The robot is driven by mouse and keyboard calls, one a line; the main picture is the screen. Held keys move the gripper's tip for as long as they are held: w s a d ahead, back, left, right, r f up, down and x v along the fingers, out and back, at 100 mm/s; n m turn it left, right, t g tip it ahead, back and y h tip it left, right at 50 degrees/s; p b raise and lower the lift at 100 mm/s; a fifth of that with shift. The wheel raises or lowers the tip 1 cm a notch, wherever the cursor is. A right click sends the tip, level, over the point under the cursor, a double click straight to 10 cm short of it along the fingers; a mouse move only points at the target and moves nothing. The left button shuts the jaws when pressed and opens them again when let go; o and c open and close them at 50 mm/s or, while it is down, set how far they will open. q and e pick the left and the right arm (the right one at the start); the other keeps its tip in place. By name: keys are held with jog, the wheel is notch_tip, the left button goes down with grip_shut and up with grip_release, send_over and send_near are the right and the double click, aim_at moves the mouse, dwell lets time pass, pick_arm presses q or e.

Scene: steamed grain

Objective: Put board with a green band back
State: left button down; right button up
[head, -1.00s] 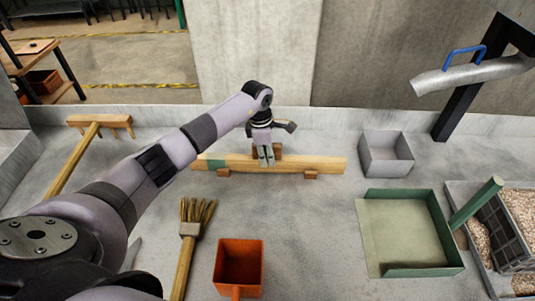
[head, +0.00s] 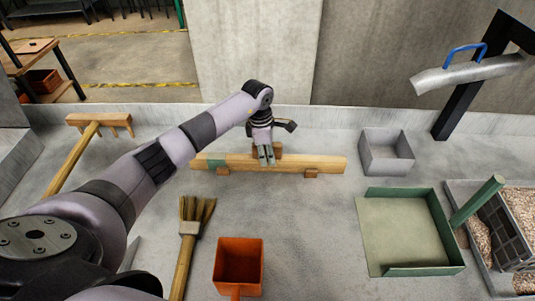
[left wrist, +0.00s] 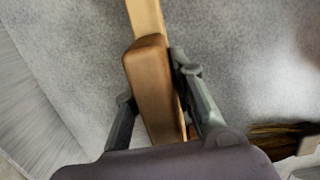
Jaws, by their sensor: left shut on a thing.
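The long light-wood board (head: 325,163) with a green band (head: 217,162) near its left end lies level across the back of the grey surface. Small brown blocks show at its front edge. A brown block-shaped grip (left wrist: 150,75) sits on the board, which also shows in the left wrist view (left wrist: 145,18). My left gripper (head: 266,161) points down at the middle of the board, with its fingers on both sides of the brown grip, shut on it. The fingers partly hide the grip in the head view. My right gripper is not in view.
A grey open box (head: 386,160) stands right of the board. A green-edged tray (head: 405,235), an orange container (head: 238,265) and a brush (head: 190,228) lie nearer. A wooden rake (head: 75,155) is at left. Grain-filled trays are at far right.

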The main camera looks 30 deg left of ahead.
pick_arm(q)
jog(key=shift+f, duration=0.2)
jog(key=c, duration=1.5)
grip_release()
jog(key=shift+r, duration=0.1)
jog(key=shift+o, duration=1)
jog(key=shift+s, duration=0.1)
